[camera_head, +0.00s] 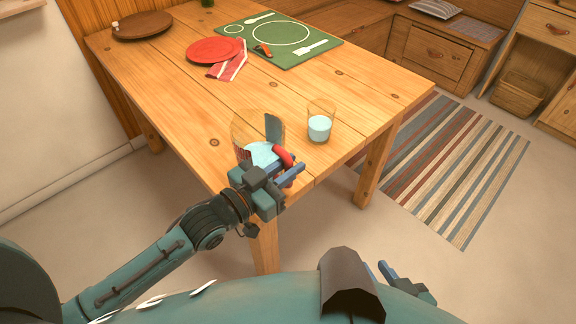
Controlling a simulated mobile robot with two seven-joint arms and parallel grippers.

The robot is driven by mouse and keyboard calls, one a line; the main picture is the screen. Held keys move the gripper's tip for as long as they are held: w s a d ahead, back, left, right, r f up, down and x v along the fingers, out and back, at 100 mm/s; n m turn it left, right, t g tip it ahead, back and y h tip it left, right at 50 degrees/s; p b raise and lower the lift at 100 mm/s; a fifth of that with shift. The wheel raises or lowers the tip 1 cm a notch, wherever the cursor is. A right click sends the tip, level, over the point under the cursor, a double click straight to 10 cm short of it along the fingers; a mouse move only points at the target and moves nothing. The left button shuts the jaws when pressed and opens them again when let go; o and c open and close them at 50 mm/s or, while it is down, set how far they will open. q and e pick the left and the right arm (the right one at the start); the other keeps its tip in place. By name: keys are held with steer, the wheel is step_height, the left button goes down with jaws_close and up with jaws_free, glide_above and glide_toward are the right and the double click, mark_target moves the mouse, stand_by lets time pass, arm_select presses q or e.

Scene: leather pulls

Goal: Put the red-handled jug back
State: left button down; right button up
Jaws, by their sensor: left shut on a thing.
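The red-handled jug (243,131) is a clear vessel with pale blue liquid in it, at the near corner of the wooden table (330,75). Its red handle (284,156) faces the right and front. My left gripper (282,165) is shut on the handle, at the jug's near side. The gripper hides the jug's base, so I cannot tell whether it rests on the table or is held just above it. Part of my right gripper (400,280) shows at the bottom edge, away from the table; its fingers are mostly hidden.
A glass (320,122) of pale liquid stands close to the right of the jug. The table's middle is clear.

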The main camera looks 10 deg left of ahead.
arm_select(q)
steer(key=c, duration=1.8)
jaws_free()
steer(key=shift+f, duration=0.15)
steer(key=o, duration=0.4)
steer(key=shift+o, duration=0.2)
steer(key=shift+r, duration=0.25)
steer(key=v, duration=1.2)
